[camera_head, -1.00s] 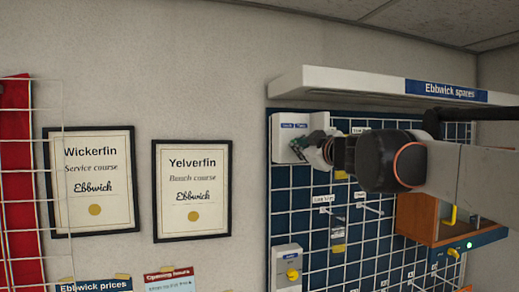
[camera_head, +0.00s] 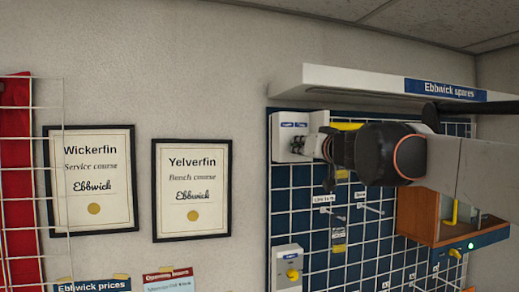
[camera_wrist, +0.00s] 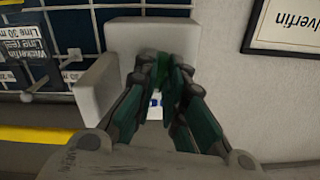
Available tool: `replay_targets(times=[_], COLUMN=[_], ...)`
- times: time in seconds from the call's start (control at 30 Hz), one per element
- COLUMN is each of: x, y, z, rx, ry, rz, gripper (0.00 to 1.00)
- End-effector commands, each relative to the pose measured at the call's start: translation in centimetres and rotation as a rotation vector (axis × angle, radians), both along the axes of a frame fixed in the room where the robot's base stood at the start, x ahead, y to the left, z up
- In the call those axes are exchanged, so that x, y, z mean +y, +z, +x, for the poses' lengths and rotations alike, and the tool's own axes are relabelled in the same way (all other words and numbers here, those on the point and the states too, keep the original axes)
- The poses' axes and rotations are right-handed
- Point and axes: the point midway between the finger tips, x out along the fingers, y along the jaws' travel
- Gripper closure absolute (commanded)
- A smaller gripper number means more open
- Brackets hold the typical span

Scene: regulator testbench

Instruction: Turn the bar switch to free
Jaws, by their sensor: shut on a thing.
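The switch housing is a pale box (camera_head: 290,137) with small blue labels along its top, at the upper left of the blue grid board in the head view. It also shows in the wrist view (camera_wrist: 125,30), behind my fingers. My gripper (camera_head: 318,146) is at the right part of this box's face. In the wrist view my gripper (camera_wrist: 165,75) has its dark green fingers converged in front of the box, shut on what appears to be the switch's bar. The bar is mostly hidden by the fingers, so I cannot tell its angle.
A white shelf (camera_head: 350,82) juts out just above the board. A second pale box (camera_head: 287,268) with a yellow knob is lower on the board. Hooks with tags (camera_head: 328,200) stick out between. An open wooden cabinet (camera_head: 416,218) is to the right, below my arm.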

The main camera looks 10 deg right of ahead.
Motion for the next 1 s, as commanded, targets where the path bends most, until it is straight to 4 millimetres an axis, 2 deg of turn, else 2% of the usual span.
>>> replay_targets(times=[0.5, 1.0], x=[0.05, 0.04], y=[0.03, 0.07], z=[0.0, 0.0], rx=[0.084, 0.114], ry=[0.0, 0.0], rz=[0.421, 0.575], gripper=[1.0, 1.0])
